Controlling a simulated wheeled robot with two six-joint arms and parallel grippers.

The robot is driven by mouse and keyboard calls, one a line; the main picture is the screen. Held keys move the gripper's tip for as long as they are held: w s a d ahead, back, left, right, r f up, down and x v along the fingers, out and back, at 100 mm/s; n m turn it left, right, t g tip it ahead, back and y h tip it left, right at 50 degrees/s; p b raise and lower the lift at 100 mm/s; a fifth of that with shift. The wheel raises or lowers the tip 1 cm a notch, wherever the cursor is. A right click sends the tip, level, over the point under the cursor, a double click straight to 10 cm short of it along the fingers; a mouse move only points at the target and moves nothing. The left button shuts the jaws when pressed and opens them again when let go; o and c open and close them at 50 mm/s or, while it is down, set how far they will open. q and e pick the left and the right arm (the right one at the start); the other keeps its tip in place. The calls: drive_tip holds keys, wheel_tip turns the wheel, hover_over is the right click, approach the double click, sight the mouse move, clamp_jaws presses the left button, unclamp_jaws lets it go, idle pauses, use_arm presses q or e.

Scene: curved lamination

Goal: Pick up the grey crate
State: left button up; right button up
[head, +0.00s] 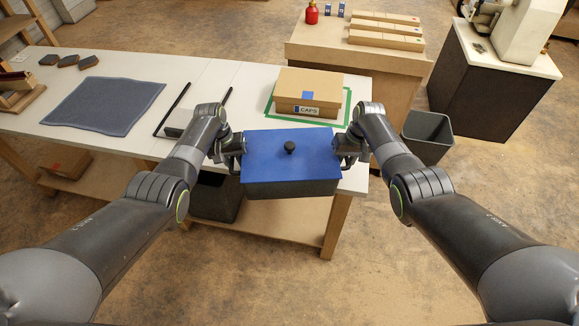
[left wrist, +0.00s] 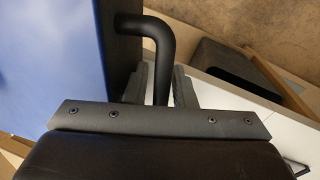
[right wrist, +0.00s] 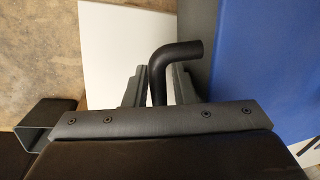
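The grey crate (head: 292,189) has a blue lid (head: 262,144) with a black knob (head: 290,147). It looks level, in front of the table's front edge in the head view; I cannot tell whether its underside touches anything. My left gripper (head: 236,153) is at the crate's left handle (left wrist: 160,60), with its fingers closely on either side of the bar. My right gripper (head: 345,151) is at the right handle (right wrist: 160,70) in the same way. Both appear shut on the handles.
The white table (head: 190,68) carries a blue-grey mat (head: 104,104), a cardboard box marked CAPS (head: 308,88) inside a green outline, and black bars (head: 172,109). A dark bin (head: 427,138) stands right of the table. Another bin (head: 215,198) is below it.

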use_arm(q)
clamp_jaws()
use_arm(e)
clamp_jaws()
use_arm(q)
drive_tip(key=shift+r, duration=0.2)
use_arm(e)
drive_tip(key=shift+r, duration=0.15)
